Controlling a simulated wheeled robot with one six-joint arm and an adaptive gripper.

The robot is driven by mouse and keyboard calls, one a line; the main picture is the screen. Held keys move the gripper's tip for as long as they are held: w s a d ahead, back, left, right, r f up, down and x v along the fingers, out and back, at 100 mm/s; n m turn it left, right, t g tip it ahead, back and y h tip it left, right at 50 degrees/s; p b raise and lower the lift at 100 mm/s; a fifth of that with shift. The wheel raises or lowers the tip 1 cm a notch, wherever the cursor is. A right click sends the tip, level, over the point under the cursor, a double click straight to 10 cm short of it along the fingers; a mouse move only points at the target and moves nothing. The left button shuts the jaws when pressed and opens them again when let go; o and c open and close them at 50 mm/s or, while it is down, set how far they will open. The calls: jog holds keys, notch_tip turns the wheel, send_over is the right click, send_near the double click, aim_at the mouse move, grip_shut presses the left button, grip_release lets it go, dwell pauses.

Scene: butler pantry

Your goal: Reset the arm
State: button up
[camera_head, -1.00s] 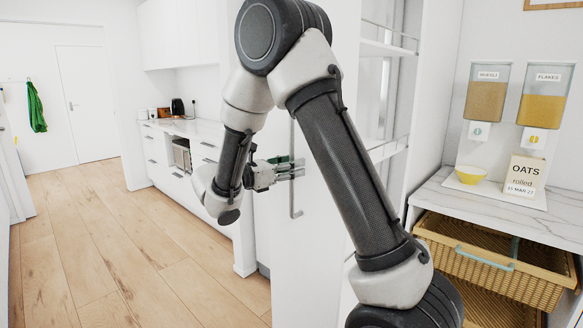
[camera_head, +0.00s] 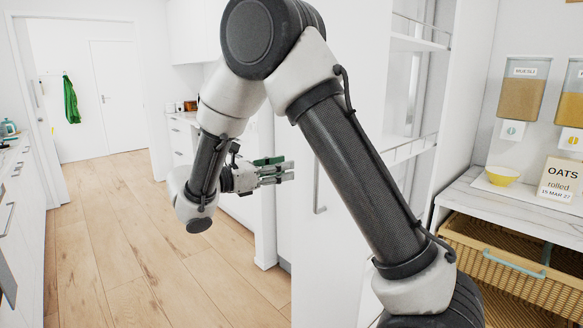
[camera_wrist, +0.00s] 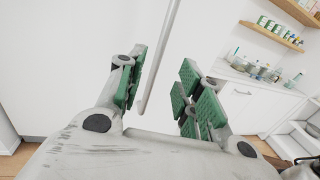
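My arm is bent across the middle of the head view. My gripper (camera_head: 280,171) hangs at its end with green-padded fingers pointing right. The fingers are spread with nothing between their pads. In the wrist view my gripper (camera_wrist: 163,88) also shows open. A tall white door (camera_head: 345,235) with a vertical bar handle (camera_head: 319,190) stands to the right of the fingers. In the head view the fingertips are apart from the handle. In the wrist view the handle (camera_wrist: 156,60) runs beyond the gap between the fingers.
An open pull-out shelf unit (camera_head: 412,85) stands behind my arm. Wooden floor (camera_head: 115,240) is clear at left, beside drawers (camera_head: 20,215).

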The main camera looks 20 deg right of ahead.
dwell(0.4)
jog(key=s+d+f+m+g+y, duration=0.5)
jog(key=s+f+m+y, duration=0.35)
jog(key=s, duration=0.35)
jog(key=s+d+r+m+t+y, duration=0.2)
jog(key=s+r+m+t+y, duration=0.1)
jog(key=s, duration=0.4)
jog(key=s+d+r+m+t+y, duration=0.3)
jog(key=s+r+m+y, duration=0.3)
jog(key=s+m, duration=0.2)
jog(key=shift+d+t, duration=0.3)
jog(key=shift+d, duration=0.05)
